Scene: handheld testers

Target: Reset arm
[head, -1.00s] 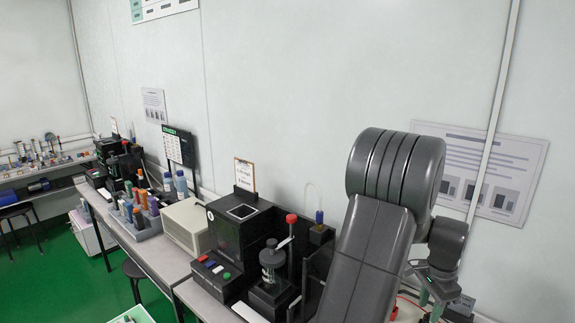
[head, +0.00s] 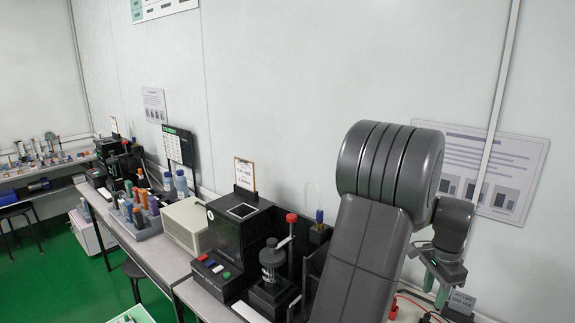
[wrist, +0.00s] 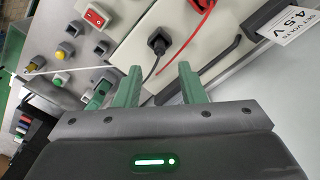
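My gripper (wrist: 158,82) shows two green fingers standing apart in the wrist view, with nothing held between them. It is tilted over a light panel (wrist: 115,35) with buttons and switches. A black plug (wrist: 158,42) with a dark cable lies beyond the fingertips, apart from them as far as I can tell. In the head view my gripper (head: 435,289) points down at the lower right, beside the wall. My grey arm rises in front of it and hides part of the bench.
Black testers (head: 240,230), a beige box (head: 184,225) and a tray of tools (head: 146,228) line the bench to the left.

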